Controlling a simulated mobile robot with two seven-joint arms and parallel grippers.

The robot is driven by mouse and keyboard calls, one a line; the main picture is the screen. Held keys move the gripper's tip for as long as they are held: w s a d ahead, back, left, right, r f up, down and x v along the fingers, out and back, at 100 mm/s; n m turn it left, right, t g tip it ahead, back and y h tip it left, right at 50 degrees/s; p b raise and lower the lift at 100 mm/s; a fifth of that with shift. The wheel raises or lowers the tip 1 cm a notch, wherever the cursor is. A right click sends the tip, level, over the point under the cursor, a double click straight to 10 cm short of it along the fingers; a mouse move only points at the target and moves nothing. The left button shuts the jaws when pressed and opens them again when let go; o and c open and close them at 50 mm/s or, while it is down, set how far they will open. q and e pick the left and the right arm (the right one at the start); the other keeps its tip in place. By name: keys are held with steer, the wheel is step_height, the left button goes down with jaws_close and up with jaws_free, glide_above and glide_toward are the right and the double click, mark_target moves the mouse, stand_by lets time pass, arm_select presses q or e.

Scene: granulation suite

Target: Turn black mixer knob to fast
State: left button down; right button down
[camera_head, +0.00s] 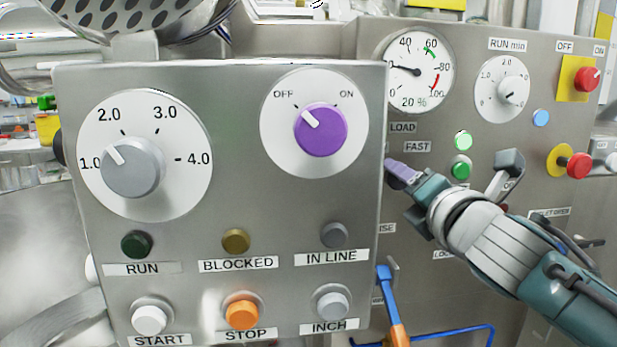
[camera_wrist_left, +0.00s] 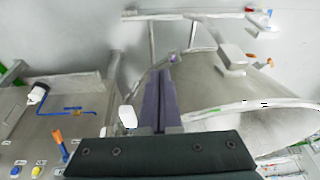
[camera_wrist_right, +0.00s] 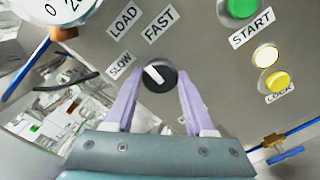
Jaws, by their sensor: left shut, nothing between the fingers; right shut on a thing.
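The black mixer knob (camera_wrist_right: 158,78) shows in the right wrist view, on a grey panel below the SLOW (camera_wrist_right: 120,66) and FAST (camera_wrist_right: 160,25) labels. Its white pointer line slants up and left. My right gripper (camera_wrist_right: 155,85) has one purple finger on each side of the knob and is shut on it. My left gripper (camera_wrist_left: 161,85) is shut and empty in the left wrist view.
The front panel (camera_head: 225,190) stands close, with a grey dial (camera_head: 132,168) and a purple OFF/ON knob (camera_head: 321,129). Right of it, the rear panel carries a gauge (camera_head: 418,70), green buttons and a red button (camera_head: 579,165). A blue-and-orange valve handle (camera_head: 388,290) is below.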

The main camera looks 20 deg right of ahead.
steer(key=shift+m, duration=4.2)
steer(key=shift+c, duration=1.3)
jaws_free()
steer(key=v, duration=1)
